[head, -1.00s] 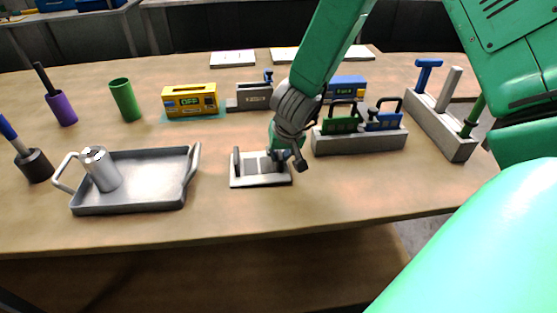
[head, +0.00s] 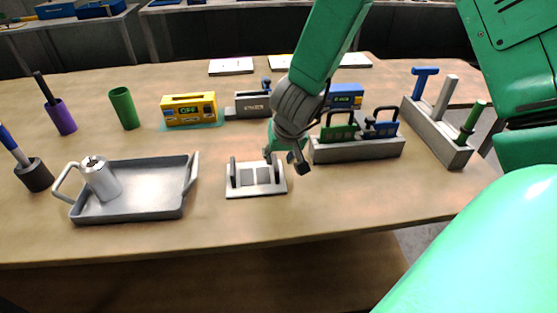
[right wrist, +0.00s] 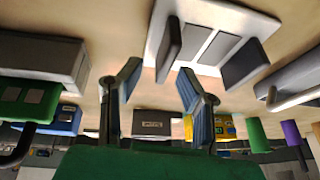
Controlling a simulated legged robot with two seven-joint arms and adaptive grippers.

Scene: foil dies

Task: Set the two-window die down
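My right gripper (head: 285,162) is above the table between the rack and a white plate (head: 257,189) with two dark uprights and two grey patches. In the right wrist view the gripper's blue-padded fingers (right wrist: 160,75) are apart with nothing between them, and the plate lies beyond their tips. My left gripper is out of view.
A grey tray (head: 140,212) holding a metal cylinder (head: 101,180) is at left. A yellow box (head: 189,110), a grey device (head: 250,105) and a blue box (head: 345,96) stand behind. A peg rack (head: 437,132) is at right. The table's front strip is clear.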

